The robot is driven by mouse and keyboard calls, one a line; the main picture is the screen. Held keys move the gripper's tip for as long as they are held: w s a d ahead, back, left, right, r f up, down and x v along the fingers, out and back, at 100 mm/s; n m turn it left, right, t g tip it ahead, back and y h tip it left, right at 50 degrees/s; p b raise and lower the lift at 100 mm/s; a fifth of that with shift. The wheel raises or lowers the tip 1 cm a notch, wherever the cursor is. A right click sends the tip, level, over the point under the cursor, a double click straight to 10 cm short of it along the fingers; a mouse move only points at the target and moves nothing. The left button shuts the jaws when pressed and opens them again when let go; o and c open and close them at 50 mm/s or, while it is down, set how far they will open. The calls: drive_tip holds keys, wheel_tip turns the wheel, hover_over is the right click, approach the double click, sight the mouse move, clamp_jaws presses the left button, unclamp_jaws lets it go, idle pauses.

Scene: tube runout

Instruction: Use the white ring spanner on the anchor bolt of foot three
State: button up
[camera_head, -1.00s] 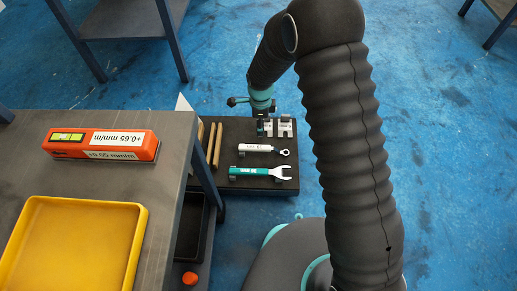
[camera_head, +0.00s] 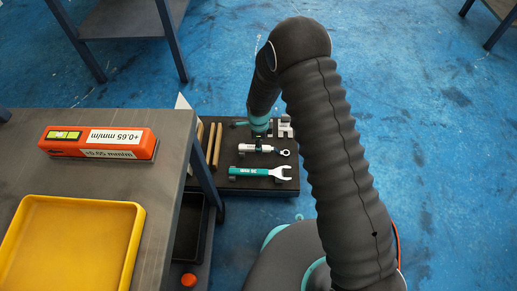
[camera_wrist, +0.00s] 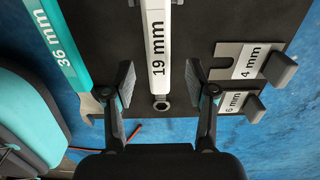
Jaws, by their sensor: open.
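The white ring spanner, marked 19 mm, lies on a dark tool tray in the wrist view (camera_wrist: 158,55), with its ring end toward my gripper. It also shows in the head view (camera_head: 274,150), partly hidden by my gripper. My gripper (camera_wrist: 160,82) is open, with one finger on each side of the spanner and no visible contact. In the head view my gripper (camera_head: 257,139) is over the spanner's handle. Its exact height above the tray (camera_head: 228,188) cannot be told. The foot and its anchor bolt are not identifiable in these views.
A teal open-ended spanner (camera_head: 262,172), marked 36 mm, lies beside the white one. Metal plates marked 4 mm (camera_wrist: 243,62) and 6 mm (camera_wrist: 236,101) lie on the other side. A table with an orange level (camera_head: 98,142) and yellow tray (camera_head: 70,240) stands left.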

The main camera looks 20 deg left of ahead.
wheel_tip(320, 180, down, 3)
drive_tip(key=shift+s+f, duration=0.1)
clamp_jaws()
idle(0.4)
wheel_tip(320, 180, up, 5)
drive_tip(key=shift+d+f, duration=0.15)
drive_tip(key=d+r+p, duration=0.1)
drive_tip(key=d+r, duration=0.5)
drive_tip(key=d, duration=0.5)
drive_tip(key=shift+s+d+r, duration=0.15)
drive_tip(key=shift+s+d, duration=0.05)
